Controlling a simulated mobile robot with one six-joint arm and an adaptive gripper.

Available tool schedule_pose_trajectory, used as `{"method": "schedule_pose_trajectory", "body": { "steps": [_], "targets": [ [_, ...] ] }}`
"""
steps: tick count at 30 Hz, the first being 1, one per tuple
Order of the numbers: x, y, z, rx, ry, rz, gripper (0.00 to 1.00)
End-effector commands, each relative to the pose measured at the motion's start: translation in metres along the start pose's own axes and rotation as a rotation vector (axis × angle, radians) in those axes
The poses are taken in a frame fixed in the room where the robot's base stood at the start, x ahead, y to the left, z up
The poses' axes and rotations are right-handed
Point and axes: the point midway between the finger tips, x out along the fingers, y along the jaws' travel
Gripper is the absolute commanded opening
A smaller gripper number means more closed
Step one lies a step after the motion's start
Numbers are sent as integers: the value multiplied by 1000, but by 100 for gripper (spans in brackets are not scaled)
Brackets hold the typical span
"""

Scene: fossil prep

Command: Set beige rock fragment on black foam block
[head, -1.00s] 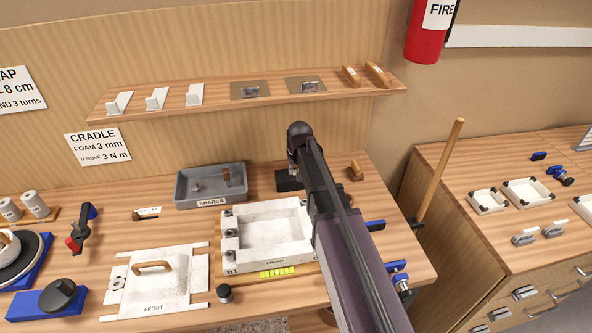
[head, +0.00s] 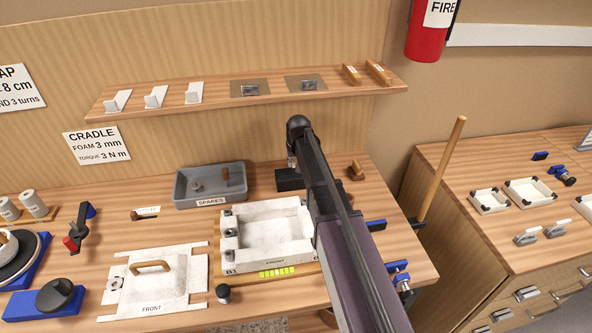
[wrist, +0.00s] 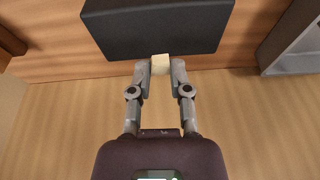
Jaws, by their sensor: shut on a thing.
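The beige rock fragment (wrist: 160,64) is a small pale block between my fingertips in the wrist view. My gripper (wrist: 160,68) is shut on it. The black foam block (wrist: 152,28) fills the top of the wrist view, and the fragment overlaps its near edge there. I cannot tell the gap between fragment and block. In the head view the black foam block (head: 288,180) stands on the bench right of the spares tray, partly hidden by my arm. The fragment and my fingertips are not clearly visible in the head view.
The grey spares tray (head: 211,186) is left of the foam block. A white open box (head: 227,240) lies in front of it, and a small wooden piece (head: 356,172) is to its right. A shelf (head: 240,98) runs along the wall above.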

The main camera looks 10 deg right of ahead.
Motion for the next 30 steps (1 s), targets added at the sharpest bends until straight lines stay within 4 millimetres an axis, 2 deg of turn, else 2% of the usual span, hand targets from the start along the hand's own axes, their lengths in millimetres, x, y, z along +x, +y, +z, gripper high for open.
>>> {"method": "schedule_pose_trajectory", "body": {
  "steps": [1, 3, 9, 27, 28, 30],
  "targets": [
    [9, 0, 3, 0, 0, 0, 4],
    [15, 0, 5, 0, 0, 0, 4],
    [26, 0, 8, 0, 0, 0, 4],
    [31, 1, 9, 0, 0, 0, 4],
    [29, 1, 9, 0, 0, 0, 34],
    [29, 0, 9, 0, 0, 0, 55]
  ]
}}
